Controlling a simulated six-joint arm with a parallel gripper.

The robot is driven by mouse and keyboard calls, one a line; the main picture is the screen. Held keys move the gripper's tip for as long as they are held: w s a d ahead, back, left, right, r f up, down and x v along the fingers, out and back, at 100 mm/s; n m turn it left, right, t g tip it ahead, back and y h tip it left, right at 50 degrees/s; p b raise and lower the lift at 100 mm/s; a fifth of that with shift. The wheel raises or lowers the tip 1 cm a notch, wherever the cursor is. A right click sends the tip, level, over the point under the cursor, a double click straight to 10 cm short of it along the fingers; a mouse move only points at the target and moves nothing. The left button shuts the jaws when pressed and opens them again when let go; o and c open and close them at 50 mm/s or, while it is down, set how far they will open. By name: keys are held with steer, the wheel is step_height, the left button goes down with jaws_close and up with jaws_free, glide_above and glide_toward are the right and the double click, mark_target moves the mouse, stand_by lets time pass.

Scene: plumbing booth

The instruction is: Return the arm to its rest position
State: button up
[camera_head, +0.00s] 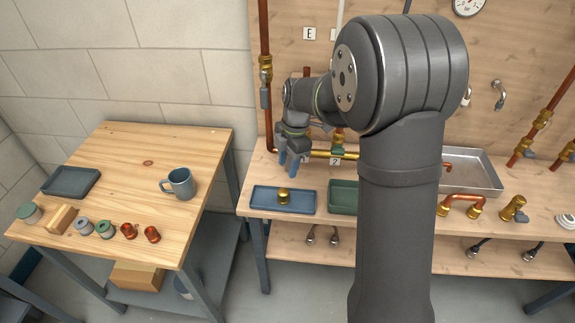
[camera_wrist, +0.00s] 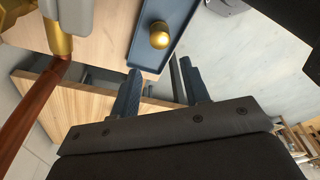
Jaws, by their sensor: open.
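My gripper (camera_head: 289,163) is open and empty, held above the left end of the workbench, over the back of the blue tray (camera_head: 268,209). In the wrist view its two fingers (camera_wrist: 160,88) stand apart with nothing between them. A brass fitting (camera_head: 283,196) sits in the blue tray, apart from the fingers; it also shows in the wrist view (camera_wrist: 159,36). My arm stands in front of the bench and hides its middle part.
A copper pipe with brass valves (camera_head: 265,80) runs down the wall close to my gripper. The left wooden table (camera_head: 140,150) holds a mug (camera_head: 180,184), a dark tray (camera_head: 71,182) and several small parts.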

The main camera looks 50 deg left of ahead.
mark_target(283, 191)
steer(key=shift+f, duration=0.15)
steer(key=f, duration=0.4)
steer(key=s+f, duration=0.1)
steer(key=f, duration=0.6)
steer(key=shift+s+a+f, duration=0.15)
steer(key=shift+s+f, duration=0.15)
steer(key=shift+s, duration=0.1)
steer(key=shift+r, duration=1.7)
